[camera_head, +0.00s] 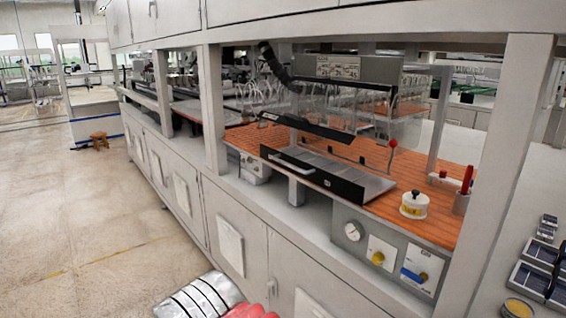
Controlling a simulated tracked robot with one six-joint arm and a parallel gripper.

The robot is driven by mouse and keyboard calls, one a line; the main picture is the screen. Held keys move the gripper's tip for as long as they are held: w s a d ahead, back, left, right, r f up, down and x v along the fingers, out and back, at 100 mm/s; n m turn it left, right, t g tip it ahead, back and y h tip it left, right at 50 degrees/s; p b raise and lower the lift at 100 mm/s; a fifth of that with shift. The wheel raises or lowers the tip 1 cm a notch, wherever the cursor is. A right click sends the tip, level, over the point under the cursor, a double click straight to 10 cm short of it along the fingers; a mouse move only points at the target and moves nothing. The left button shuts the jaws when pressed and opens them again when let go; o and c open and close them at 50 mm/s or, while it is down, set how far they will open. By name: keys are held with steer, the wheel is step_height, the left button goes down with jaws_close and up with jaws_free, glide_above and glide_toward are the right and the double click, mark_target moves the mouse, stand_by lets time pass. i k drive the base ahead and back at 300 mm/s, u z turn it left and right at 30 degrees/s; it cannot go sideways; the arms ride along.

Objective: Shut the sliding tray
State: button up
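The sliding tray (345,171) looks like a flat grey tray with a black front panel (313,178). It sits low on the machine at the middle right and reaches out to the front edge of the orange-brown bench top, so it appears pulled out. A pale bar (292,160), perhaps a handle, lies at its left end. A black tilted flap (306,127) hangs above the tray, with a gap between them. Behind is the machine's grey head (352,69). My gripper is not in view.
A red-knobbed lever (393,145) stands behind the tray. A white pot (414,204) and a cup with red handles (463,192) stand to its right. A pale post (213,110) rises left of the machine.

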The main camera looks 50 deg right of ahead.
mark_target(356, 185)
steer(key=z, duration=0.5)
steer(key=i, duration=1.1)
steer(key=z, duration=0.5)
